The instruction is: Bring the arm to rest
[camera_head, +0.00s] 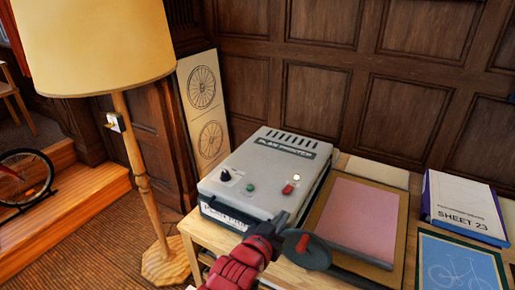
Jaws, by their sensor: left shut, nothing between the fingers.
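My left gripper (279,221) comes up from the bottom on a red and dark arm. It is shut and empty. Its tip is in front of the lower right corner of the grey plan printer (250,170); I cannot tell whether they touch. The printer stands on a light wooden table and has a black knob (226,175), a green button (251,187) and a red switch (288,188), with a small lit lamp above the switch. My right gripper is not in view.
A board with a pink sheet (358,215), a "SHEET 23" box (464,207) and a blue bicycle drawing (458,265) fill the right. A floor lamp (146,190) stands left of the table.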

